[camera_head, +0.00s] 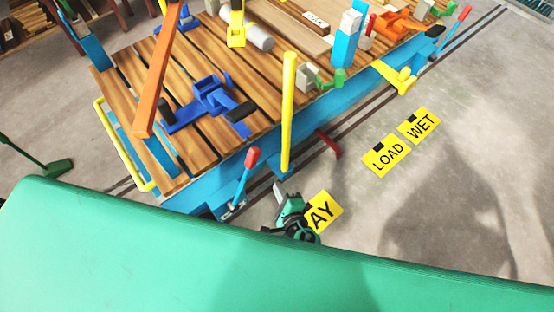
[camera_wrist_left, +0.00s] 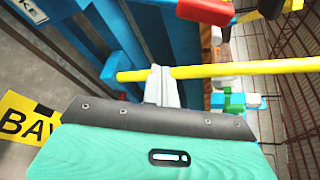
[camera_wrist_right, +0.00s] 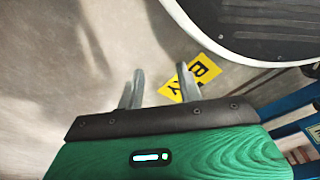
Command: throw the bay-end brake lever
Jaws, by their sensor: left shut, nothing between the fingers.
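The bay-end brake lever, blue with a red grip (camera_head: 252,157), stands at the near corner of the blue cart beside the yellow BAY sign (camera_head: 325,212). My left gripper (camera_head: 280,188) is shut and empty, to the right of the lever and apart from it, near the foot of the yellow post (camera_head: 288,110). In the left wrist view the shut fingers (camera_wrist_left: 161,84) are at the yellow post; I cannot tell if they touch. The red grip (camera_wrist_left: 206,10) shows above them. My right gripper (camera_wrist_right: 158,88) is open and empty over the floor by the BAY sign.
The blue cart (camera_head: 340,95) carries wooden planks, clamps and blocks. Another red-handled lever (camera_head: 462,15) stands at its far right. LOAD (camera_head: 385,156) and WET (camera_head: 420,125) signs lie on the floor. A yellow rail (camera_head: 122,145) edges the cart's left end. Floor at right is clear.

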